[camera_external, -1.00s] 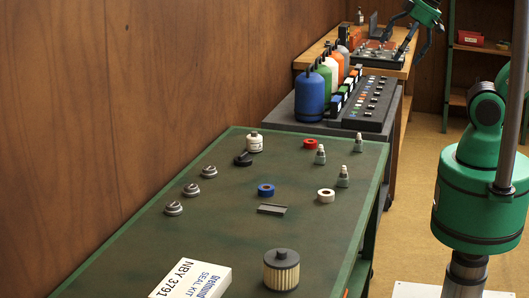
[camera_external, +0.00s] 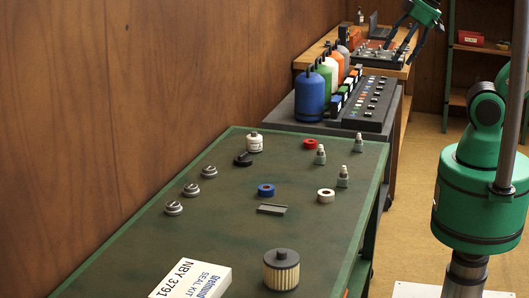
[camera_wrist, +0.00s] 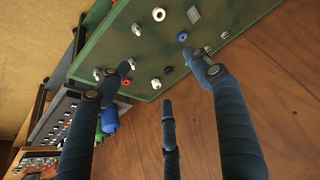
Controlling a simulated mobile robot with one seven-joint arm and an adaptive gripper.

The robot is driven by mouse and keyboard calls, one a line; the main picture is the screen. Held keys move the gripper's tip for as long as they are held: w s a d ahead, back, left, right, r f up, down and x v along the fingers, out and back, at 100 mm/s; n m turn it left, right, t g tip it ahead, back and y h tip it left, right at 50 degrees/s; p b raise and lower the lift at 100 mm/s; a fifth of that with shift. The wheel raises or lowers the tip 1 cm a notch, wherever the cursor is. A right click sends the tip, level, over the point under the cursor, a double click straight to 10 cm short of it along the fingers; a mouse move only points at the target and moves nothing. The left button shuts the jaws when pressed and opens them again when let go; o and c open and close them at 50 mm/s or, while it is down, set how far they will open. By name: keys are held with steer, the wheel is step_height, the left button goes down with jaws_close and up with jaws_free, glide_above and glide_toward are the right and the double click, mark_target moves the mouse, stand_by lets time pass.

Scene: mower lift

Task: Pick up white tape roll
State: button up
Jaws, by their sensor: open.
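The white tape roll (camera_external: 326,195) lies flat on the green table, right of the blue tape roll (camera_external: 266,190). In the wrist view the white tape roll (camera_wrist: 158,14) shows near the top edge, beyond the fingertips. My gripper (camera_external: 408,45) is at the back of the room, above the far wooden bench and well away from the roll. In the wrist view my gripper (camera_wrist: 160,72) has its dark fingers spread apart, open, with nothing between them.
The green table (camera_external: 235,235) also holds a red roll (camera_external: 310,144), small grey fittings, a flat grey piece (camera_external: 271,209), a filter (camera_external: 281,269) and a seal kit box (camera_external: 192,280). Several coloured bottles (camera_external: 310,95) stand between the gripper and this table. A wooden wall borders the left.

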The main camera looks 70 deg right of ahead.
steer(key=g+p, duration=0.2)
steer(key=g, duration=0.4)
glide_above(326, 192)
step_height(326, 192, down, 32)
steer(key=shift+f+n, duration=0.4)
steer(key=shift+f, duration=0.15)
steer(key=shift+f+b, duration=0.85)
steer(key=shift+f, duration=3.45)
